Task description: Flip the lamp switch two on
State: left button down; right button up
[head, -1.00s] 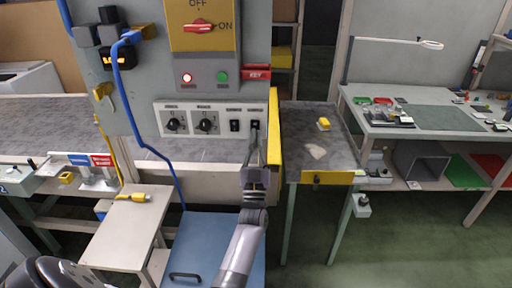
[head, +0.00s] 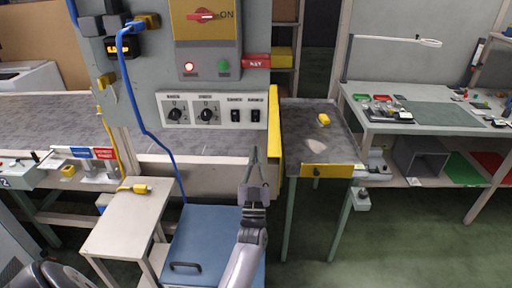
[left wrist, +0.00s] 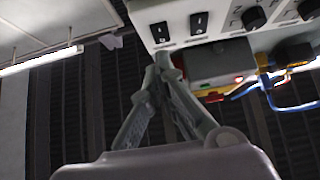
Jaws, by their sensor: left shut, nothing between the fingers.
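A white switch panel (head: 222,101) is mounted on the grey cabinet and carries two dark rocker switches at its right end. The left rocker (head: 235,115) and right rocker (head: 255,115) sit side by side; their labels are too small to read. In the left wrist view both rockers show near the top, one (left wrist: 198,22) right of the other (left wrist: 160,32). My left gripper (head: 254,149) is shut and empty, its tips just below the panel under the right rocker, apart from it. In the left wrist view its fingertips (left wrist: 163,57) meet below the rockers. Rocker positions are unclear.
Two black knobs (head: 175,115) sit on the panel's left part. Above is a yellow box with a red rotary switch (head: 203,16). A yellow post (head: 274,135) stands close right of the panel. A blue cable (head: 140,105) hangs left. A blue cabinet (head: 205,225) lies below.

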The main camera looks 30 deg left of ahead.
pick_arm(q)
jog(key=b+v, duration=0.1)
jog(key=v, duration=0.4)
jog(key=shift+w+f, duration=0.1)
jog(key=shift+f, duration=0.1)
pick_arm(e)
jog(key=shift+w+a+f, duration=0.3)
jog(key=shift+a+f, duration=0.55)
jog(key=shift+f, duration=0.05)
jog(key=shift+d, duration=0.35)
